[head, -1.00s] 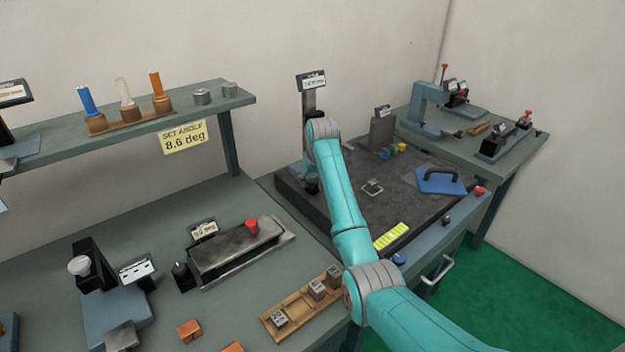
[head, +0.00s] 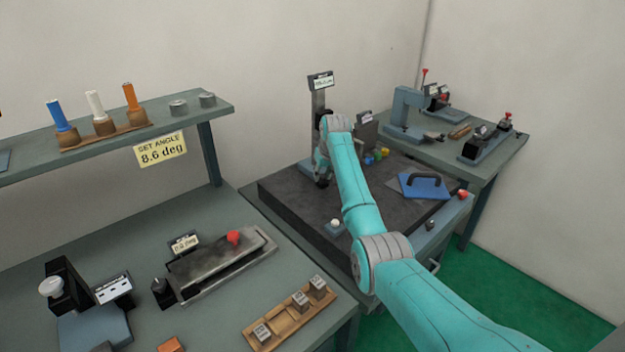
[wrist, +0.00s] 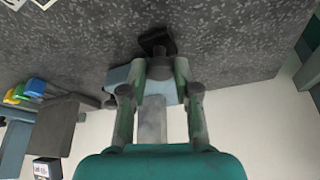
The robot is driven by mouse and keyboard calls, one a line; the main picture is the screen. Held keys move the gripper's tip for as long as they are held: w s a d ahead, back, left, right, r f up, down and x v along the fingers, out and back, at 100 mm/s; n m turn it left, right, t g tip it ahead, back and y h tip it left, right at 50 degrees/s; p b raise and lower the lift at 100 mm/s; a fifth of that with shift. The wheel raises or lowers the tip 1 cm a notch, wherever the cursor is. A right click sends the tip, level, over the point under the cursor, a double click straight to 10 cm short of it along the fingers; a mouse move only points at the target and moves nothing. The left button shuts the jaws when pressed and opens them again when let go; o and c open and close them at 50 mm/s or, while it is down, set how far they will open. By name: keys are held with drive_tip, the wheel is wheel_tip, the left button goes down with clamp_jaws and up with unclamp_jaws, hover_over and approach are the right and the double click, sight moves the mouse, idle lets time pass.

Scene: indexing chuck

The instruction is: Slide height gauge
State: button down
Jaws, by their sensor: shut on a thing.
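The height gauge (head: 319,98) stands upright on the dark granite surface plate (head: 285,190), with a small display on top of its column. My gripper (head: 322,178) is low at the gauge, and my arm hides part of it. In the wrist view my gripper (wrist: 160,88) is shut around part of the height gauge (wrist: 152,125). A dark block-like end (wrist: 157,42) shows just beyond the fingertips over the speckled plate. Exactly which part is gripped is partly hidden.
A dark angle block (head: 366,132) and small coloured pieces (head: 376,156) stand right of the gauge. A blue plate with a black handle (head: 424,186) lies farther right. A side table (head: 480,150) carries fixtures. The plate's left part is clear.

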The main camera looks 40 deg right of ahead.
drive_tip(key=shift+d, duration=0.2)
drive_tip(key=c, duration=0.9)
unclamp_jaws()
drive_tip(key=shift+d, duration=0.2)
drive_tip(key=shift+o, duration=0.2)
drive_tip(key=shift+a+r, duration=0.1)
drive_tip(key=shift+r, duration=0.05)
drive_tip(key=v, duration=1.1)
drive_tip(key=shift+s+r, duration=0.2)
drive_tip(key=shift+r, duration=0.1)
